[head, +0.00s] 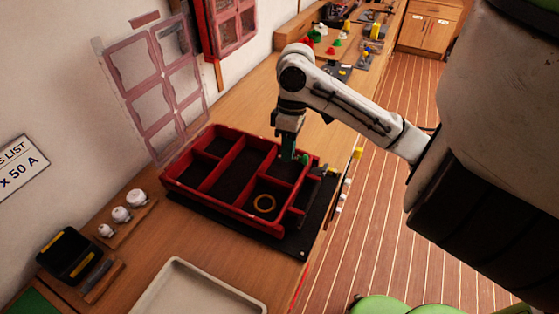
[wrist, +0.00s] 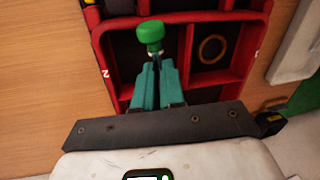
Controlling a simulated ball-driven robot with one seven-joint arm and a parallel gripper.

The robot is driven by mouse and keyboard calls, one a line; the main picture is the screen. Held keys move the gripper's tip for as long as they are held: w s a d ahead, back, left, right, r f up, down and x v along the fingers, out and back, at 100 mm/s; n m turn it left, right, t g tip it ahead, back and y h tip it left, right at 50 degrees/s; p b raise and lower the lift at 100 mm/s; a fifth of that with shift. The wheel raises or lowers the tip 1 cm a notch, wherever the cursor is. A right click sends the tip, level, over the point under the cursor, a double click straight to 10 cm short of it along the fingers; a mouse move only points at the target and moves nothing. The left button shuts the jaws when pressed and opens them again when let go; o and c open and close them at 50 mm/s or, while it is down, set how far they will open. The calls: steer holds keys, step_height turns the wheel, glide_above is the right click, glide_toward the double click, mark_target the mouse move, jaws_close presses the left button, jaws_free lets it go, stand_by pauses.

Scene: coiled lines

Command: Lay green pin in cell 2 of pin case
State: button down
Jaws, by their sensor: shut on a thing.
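The pin case (head: 222,208) is a red tray with several dark-lined cells, lying on a black mat on the wooden bench. My gripper (head: 289,150) is over the case's far right part, fingers pointing down. In the wrist view my gripper (wrist: 158,66) is shut on the green pin (wrist: 150,32), whose round green head sticks out beyond the fingertips. The pin (head: 304,158) shows only as a small green bit in the head view. The pin's shaft is mostly hidden by the fingers.
A clear pink-framed lid (head: 150,85) stands up behind the case. White knobs (head: 121,214), a black box (head: 68,256) and a pale tray (head: 200,290) are nearer. Several small coloured parts (head: 335,43) lie farther along the bench.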

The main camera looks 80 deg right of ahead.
mark_target(279, 173)
steer(key=w+f, duration=0.2)
steer(key=shift+d+f, duration=0.3)
steer(key=shift+d, duration=0.1)
steer(key=shift+w+d+f, duration=0.1)
steer(key=shift+w+f, duration=0.1)
steer(key=shift+f, duration=1.6)
steer(key=shift+f, duration=0.2)
steer(key=c, duration=1.2)
jaws_free()
steer(key=shift+r, duration=0.15)
steer(key=v, duration=1.2)
steer(key=shift+r+p, duration=0.1)
steer(key=shift+p, duration=0.2)
